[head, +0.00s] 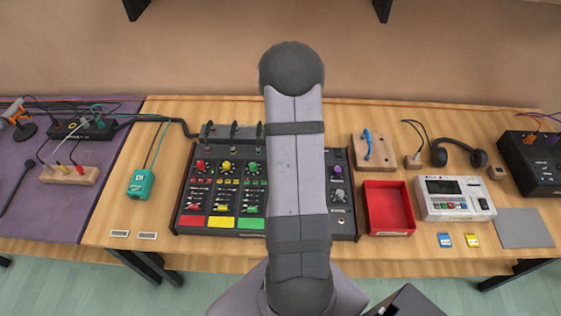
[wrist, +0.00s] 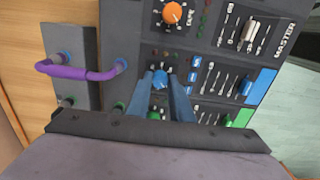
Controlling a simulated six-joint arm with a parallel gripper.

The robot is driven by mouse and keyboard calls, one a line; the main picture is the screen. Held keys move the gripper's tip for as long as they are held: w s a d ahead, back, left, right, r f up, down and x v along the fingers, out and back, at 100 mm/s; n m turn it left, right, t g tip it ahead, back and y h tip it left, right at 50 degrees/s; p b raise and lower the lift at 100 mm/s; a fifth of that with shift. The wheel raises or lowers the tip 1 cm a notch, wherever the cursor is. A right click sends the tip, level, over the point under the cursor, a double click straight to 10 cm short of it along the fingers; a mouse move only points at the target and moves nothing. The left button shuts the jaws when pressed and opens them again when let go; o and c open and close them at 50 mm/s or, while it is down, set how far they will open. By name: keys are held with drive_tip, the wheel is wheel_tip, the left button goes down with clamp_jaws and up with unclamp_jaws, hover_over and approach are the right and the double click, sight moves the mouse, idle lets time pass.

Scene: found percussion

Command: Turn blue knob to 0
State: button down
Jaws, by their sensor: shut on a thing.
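The blue knob (wrist: 160,80) sits on the dark mixer panel (wrist: 203,50) in the wrist view. My gripper (wrist: 160,76) is shut on the blue knob, with one finger on each side of it. I cannot read the knob's pointer or scale marks. In the head view my arm covers the middle of the mixer (head: 345,212), so the blue knob and my gripper are hidden there.
In the wrist view an orange knob (wrist: 172,13) is beyond the blue one, and a green knob (wrist: 153,115) is close on the near side. A purple cable (wrist: 85,72) loops at left. A red tray (head: 389,228) stands right of the mixer.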

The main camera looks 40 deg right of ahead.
drive_tip(key=c, duration=1.6)
unclamp_jaws()
drive_tip(key=shift+r, duration=0.15)
drive_tip(key=shift+r+b, duration=0.95)
drive_tip(key=shift+r, duration=2.65)
